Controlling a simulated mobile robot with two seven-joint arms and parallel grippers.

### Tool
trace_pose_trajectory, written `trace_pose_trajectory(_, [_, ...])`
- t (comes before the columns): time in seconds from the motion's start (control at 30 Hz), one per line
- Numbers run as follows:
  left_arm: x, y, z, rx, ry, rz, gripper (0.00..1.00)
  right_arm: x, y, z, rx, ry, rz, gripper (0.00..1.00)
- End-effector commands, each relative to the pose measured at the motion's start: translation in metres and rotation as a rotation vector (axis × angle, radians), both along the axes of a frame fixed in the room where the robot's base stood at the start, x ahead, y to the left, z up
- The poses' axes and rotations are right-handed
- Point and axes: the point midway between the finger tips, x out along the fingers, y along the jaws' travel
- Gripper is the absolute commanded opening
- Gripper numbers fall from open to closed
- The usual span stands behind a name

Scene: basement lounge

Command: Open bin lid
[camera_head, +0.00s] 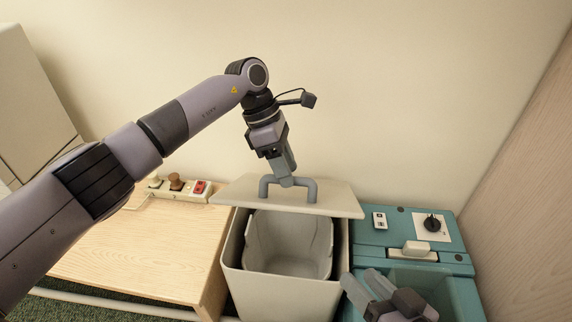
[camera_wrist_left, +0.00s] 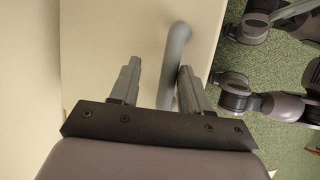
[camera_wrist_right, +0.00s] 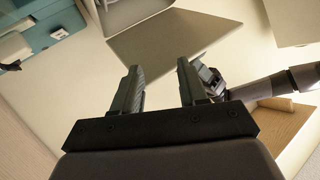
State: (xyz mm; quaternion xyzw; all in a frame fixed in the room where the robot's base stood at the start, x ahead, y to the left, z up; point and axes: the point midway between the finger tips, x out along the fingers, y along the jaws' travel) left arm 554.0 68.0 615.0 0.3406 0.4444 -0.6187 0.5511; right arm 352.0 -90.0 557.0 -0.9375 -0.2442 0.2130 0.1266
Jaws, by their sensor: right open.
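The bin (camera_head: 232,262) is a pale box with its top open, and a grey liner (camera_head: 290,245) shows inside. Its flat lid (camera_head: 235,190) stands off the opening, above the bin's back side. A grey U-shaped handle (camera_head: 312,190) is on the lid. My left gripper (camera_head: 288,174) is at the handle. In the left wrist view its fingers are apart, with the handle (camera_wrist_left: 174,62) between them, close to the right-hand finger. My right gripper (camera_head: 361,284) is open and empty, at the bin's front right. The lid also shows in the right wrist view (camera_wrist_right: 165,45).
A low wooden table (camera_head: 130,255) stands left of the bin, with a power strip (camera_head: 200,190) at its back. A teal unit (camera_head: 385,240) with a black knob (camera_head: 432,223) stands on the right. The wall is close behind.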

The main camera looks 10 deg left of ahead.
Motion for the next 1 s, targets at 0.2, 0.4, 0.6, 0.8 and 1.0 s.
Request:
trace_pose_trajectory(0.2, [0.000, -0.001, 0.004, -0.003, -0.001, -0.002, 0.46, -0.001, 0.000, 0.000, -0.002, 0.002, -0.001, 0.43])
trace_pose_trajectory(0.4, [0.004, 0.007, 0.023, -0.003, -0.004, 0.000, 0.46, -0.001, -0.003, 0.006, -0.019, -0.002, -0.006, 0.43])
trace_pose_trajectory(0.6, [0.010, 0.020, 0.054, -0.002, -0.003, 0.001, 0.46, -0.003, -0.011, 0.008, -0.068, -0.004, -0.024, 0.43])
trace_pose_trajectory(0.8, [0.012, 0.027, 0.067, -0.001, 0.001, -0.001, 0.46, -0.004, -0.017, 0.002, -0.105, 0.001, -0.034, 0.43])
trace_pose_trajectory(1.0, [0.012, 0.027, 0.066, -0.001, 0.001, -0.001, 0.46, -0.005, -0.017, 0.000, -0.105, 0.004, -0.033, 0.43])
